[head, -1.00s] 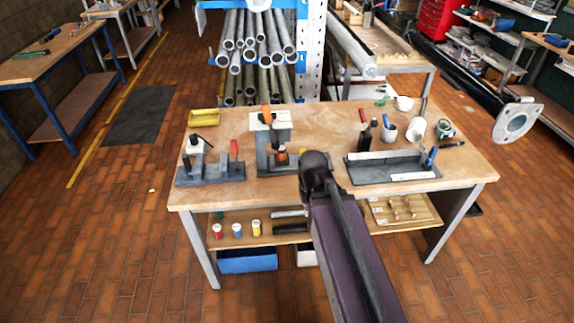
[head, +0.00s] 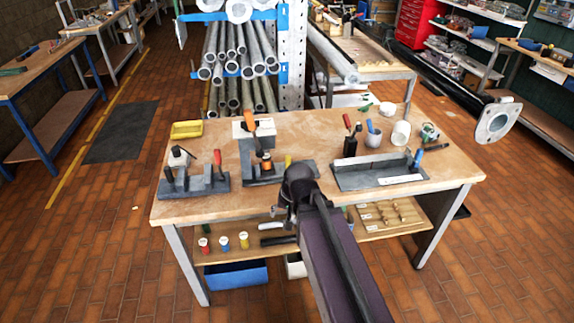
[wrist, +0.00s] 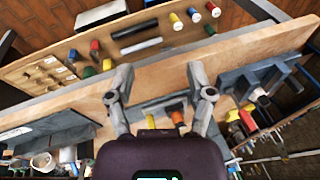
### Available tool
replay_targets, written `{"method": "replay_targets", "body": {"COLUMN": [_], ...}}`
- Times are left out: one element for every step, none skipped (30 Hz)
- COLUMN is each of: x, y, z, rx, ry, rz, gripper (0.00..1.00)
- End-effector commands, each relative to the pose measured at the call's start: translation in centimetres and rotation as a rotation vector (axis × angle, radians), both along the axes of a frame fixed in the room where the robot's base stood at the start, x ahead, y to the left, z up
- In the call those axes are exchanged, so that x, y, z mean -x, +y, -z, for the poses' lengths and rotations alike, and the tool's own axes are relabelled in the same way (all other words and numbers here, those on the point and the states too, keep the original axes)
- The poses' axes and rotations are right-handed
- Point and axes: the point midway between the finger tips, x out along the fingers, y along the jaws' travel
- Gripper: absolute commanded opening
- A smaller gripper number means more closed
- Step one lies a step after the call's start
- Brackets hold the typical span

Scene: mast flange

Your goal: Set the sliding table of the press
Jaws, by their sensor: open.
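The press (head: 248,150) stands on the wooden bench, left of centre. It has a dark frame, a white top block, an orange handle and an orange-and-dark part under its head. A grey base runs to its right, partly behind my arm, with a yellow piece on it. I cannot make out the sliding table clearly. My gripper (head: 283,212) is near the bench's front edge, mostly hidden by my arm. In the wrist view, my gripper (wrist: 160,88) has its two fingers spread wide with nothing gripped. The bench edge and an orange part (wrist: 177,116) show between and behind them.
A clamp fixture (head: 195,180) with a red handle stands left of the press. A grey tray (head: 380,172) and cups stand to the right. The lower shelf (head: 270,246) holds coloured jars and dark bars. The bench front (head: 230,206) has some clear wood.

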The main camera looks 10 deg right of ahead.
Motion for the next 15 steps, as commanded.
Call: {"method": "replay_targets", "body": {"x": [-1.1,-1.7,-2.6,-3.3,-3.9,-4.7,-5.4,-6.0,-6.8,-7.4,-8.0,-8.8,-9.3,-9.9,-10.6], "y": [0.5,0.9,1.4,1.7,2.0,2.4,2.6,2.8,3.1,3.2,3.4,3.5,3.5,3.6,3.6], "z": [1.5,1.8,2.1,2.3,2.5,2.7,2.8,3.0,3.1,3.2,3.2,3.3,3.3,3.3,3.3], "rx": [-0.051,-0.086,-0.134,-0.171,-0.209,-0.261,-0.299,-0.339,-0.393,-0.434,-0.475,-0.532,-0.574,-0.617,-0.675], "ry": [-0.032,-0.052,-0.079,-0.098,-0.115,-0.138,-0.153,-0.168,-0.187,-0.2,-0.211,-0.227,-0.236,-0.245,-0.255], "rz": [0.051,0.085,0.134,0.171,0.208,0.258,0.296,0.334,0.385,0.423,0.462,0.514,0.553,0.593,0.644], "gripper": [0.69,0.69,0.69,0.69,0.69,0.69,0.69,0.69,0.69,0.69,0.69,0.69,0.69,0.69,0.69]}}
